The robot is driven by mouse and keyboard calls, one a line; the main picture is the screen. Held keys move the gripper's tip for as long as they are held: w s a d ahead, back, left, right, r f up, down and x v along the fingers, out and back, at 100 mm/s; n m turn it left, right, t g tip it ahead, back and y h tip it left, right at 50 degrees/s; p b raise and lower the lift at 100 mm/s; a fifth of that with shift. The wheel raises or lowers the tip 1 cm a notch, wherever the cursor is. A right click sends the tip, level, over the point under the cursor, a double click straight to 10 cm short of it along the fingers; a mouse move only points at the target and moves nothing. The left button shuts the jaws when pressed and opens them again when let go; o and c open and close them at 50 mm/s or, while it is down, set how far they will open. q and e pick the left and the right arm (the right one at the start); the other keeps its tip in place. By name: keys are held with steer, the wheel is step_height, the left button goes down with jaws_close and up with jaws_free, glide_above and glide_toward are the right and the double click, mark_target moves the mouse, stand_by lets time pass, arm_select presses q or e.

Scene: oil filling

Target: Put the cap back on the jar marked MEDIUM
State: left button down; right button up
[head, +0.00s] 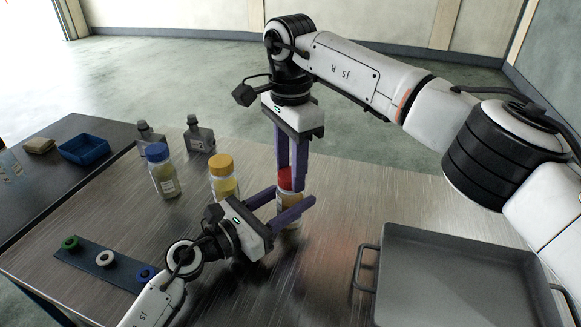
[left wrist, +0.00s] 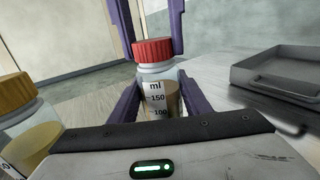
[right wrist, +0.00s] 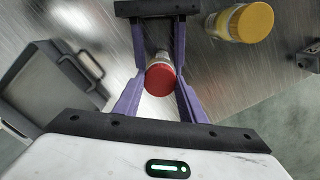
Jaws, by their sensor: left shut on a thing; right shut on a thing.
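A jar with a red cap (head: 285,177) stands on the steel table, and a pale brown content shows inside it (left wrist: 158,92). Its visible marks read ml, 150 and 100; I cannot read MEDIUM on it. My left gripper (head: 291,199) comes from the side and is shut around the jar's body. My right gripper (head: 290,170) points straight down and is shut on the red cap, which sits on top of the jar. The cap also shows between my right fingers in the right wrist view (right wrist: 160,80).
A yellow-capped jar (head: 222,166) and a blue-capped jar (head: 160,170) stand to the left. Two grey bottles (head: 200,137) are behind. A strip with coloured rings (head: 103,262) lies at front left. A grey tray (head: 450,240) is at right; a blue bin (head: 84,150) is far left.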

steer(key=m, duration=0.8)
steer(key=shift+m, duration=0.4)
steer(key=m, duration=1)
steer(key=shift+m, duration=0.4)
steer(key=m, duration=0.4)
steer(key=o, duration=1.2)
